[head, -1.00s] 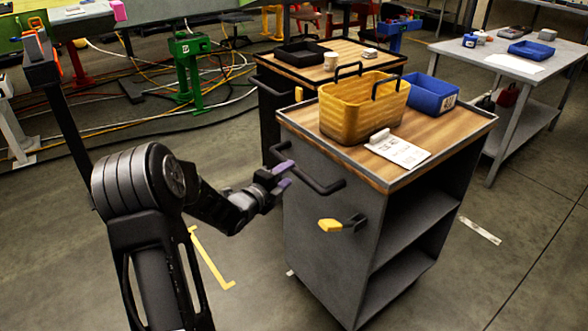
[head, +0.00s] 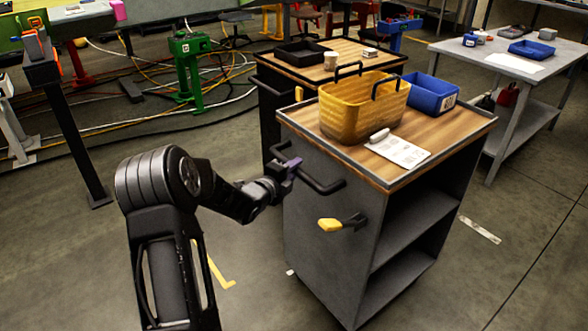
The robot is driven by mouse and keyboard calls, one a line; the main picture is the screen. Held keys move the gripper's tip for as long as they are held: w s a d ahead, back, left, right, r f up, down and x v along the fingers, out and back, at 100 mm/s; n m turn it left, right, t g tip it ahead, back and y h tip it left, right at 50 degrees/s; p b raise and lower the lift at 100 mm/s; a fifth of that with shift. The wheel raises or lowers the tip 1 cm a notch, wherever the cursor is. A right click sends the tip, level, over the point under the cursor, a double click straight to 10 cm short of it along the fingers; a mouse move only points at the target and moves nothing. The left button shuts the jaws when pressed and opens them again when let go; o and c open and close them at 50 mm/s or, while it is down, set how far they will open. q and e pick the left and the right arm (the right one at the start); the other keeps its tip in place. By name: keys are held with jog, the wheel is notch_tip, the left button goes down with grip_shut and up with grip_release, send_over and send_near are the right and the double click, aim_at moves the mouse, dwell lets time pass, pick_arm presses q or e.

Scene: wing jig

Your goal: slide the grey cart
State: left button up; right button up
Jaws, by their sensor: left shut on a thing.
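The grey cart (head: 330,245) stands right of centre, with a wooden top and open shelves on its right side. A dark bar handle (head: 323,188) sticks out of its left face. Below the handle is a yellow-tipped lever (head: 330,225). My left gripper (head: 292,165), with purple fingertips, is shut on the cart's handle near its far end. The fingers partly hide that end of the bar. My right gripper is not in view.
On the cart are a yellow basket (head: 362,112), a blue bin (head: 433,95) and a white card (head: 398,150). A second wood-topped cart (head: 345,58) stands close behind. A grey table (head: 500,65) is at the right. Cables (head: 160,75) lie on the floor at the back left.

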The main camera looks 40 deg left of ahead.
pick_arm(q)
grip_shut()
jog(key=shift+f, duration=0.1)
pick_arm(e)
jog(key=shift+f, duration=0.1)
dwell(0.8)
